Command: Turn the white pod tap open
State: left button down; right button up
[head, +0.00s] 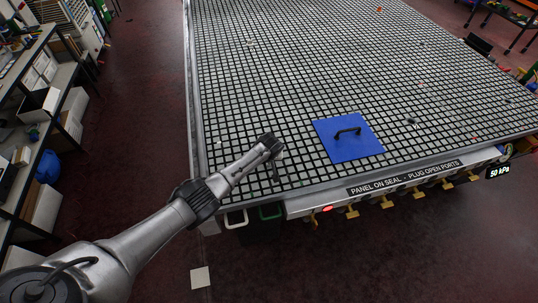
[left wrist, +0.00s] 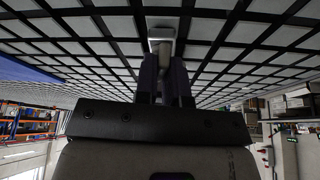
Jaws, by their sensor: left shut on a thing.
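My left gripper (head: 275,170) is low over the near left part of the grid table (head: 225,160), left of the blue panel. In the left wrist view its two dark fingers (left wrist: 164,78) are shut on a small pale piece (left wrist: 161,36) against the grid, which I take to be the white pod tap. Most of it is hidden by the fingers, so I cannot tell which way its handle is turned. In the head view the arm and gripper hide the tap. My right gripper is in neither view.
A blue panel (head: 336,151) with a black handle (head: 347,131) lies flat on the grid. A sign (head: 405,177) and several brass taps (head: 352,211) line the table's near edge. A gauge (head: 499,170) reads 50 kPa. Shelving (head: 62,140) stands at the left.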

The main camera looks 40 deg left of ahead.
pick_arm(q)
jog(key=shift+n+g+y, duration=0.3)
jog(key=shift+n, duration=0.8)
jog(key=c, duration=1.2)
grip_release()
jog(key=shift+r, duration=0.1)
